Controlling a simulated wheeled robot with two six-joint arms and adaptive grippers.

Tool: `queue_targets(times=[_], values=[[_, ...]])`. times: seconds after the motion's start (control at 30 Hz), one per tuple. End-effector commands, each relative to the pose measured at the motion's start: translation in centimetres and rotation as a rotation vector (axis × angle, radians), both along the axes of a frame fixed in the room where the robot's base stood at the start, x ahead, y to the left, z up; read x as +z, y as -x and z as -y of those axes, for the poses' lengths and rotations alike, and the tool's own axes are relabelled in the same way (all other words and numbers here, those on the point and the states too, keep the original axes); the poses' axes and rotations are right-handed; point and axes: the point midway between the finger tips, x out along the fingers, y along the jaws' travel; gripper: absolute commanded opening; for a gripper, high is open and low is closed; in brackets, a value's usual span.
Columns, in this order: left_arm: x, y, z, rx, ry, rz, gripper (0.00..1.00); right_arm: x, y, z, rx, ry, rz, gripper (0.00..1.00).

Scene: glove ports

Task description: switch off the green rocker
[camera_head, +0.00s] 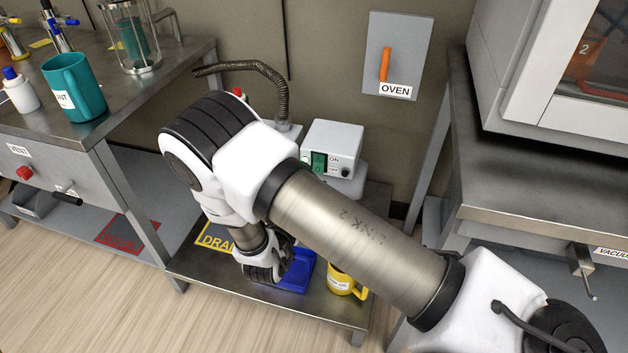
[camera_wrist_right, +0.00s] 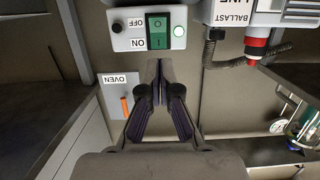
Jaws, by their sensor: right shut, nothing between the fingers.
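The green rocker (camera_head: 319,161) is on the front of a small pale switch box (camera_head: 333,137) on the low bench. In the right wrist view the rocker (camera_wrist_right: 158,30) appears upside down, between ON and OFF labels, a black knob and a bright pale-green lamp (camera_wrist_right: 179,31). My right gripper (camera_wrist_right: 158,66) is shut and empty. Its tips point toward the box and appear just below the rocker in that view; I see no contact. In the head view my right arm hides the gripper. My left gripper is not in view.
An OVEN panel with an orange handle (camera_head: 384,64) is on the wall. A flexible hose (camera_head: 282,95) rises beside the box. A blue item (camera_head: 297,271) and yellow mug (camera_head: 345,281) stand below. A red-capped BALLAST LINE fitting (camera_wrist_right: 257,46) is nearby.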

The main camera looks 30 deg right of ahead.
Motion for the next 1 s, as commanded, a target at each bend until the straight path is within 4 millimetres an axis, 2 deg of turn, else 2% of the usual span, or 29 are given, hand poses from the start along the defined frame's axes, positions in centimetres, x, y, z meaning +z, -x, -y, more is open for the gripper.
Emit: queue_targets(times=[0.03,0.2,0.27,0.53,0.7,1.0], values=[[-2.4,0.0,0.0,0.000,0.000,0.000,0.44,-1.3,-0.3,0.3,-0.001,0.000,0.003,0.00],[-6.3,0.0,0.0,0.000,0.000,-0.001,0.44,-1.6,-0.8,1.2,-0.002,-0.001,0.003,0.00],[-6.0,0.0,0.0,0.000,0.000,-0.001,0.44,-1.3,-1.6,2.3,-0.007,-0.007,0.002,0.00],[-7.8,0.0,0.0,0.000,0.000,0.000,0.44,-2.4,-5.4,6.8,-0.006,-0.005,0.002,0.00],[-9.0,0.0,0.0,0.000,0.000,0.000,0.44,-2.9,-7.3,8.9,-0.004,-0.003,0.002,0.00],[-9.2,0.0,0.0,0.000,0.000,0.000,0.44,-2.8,-8.1,9.7,0.000,-0.001,-0.001,0.00]])
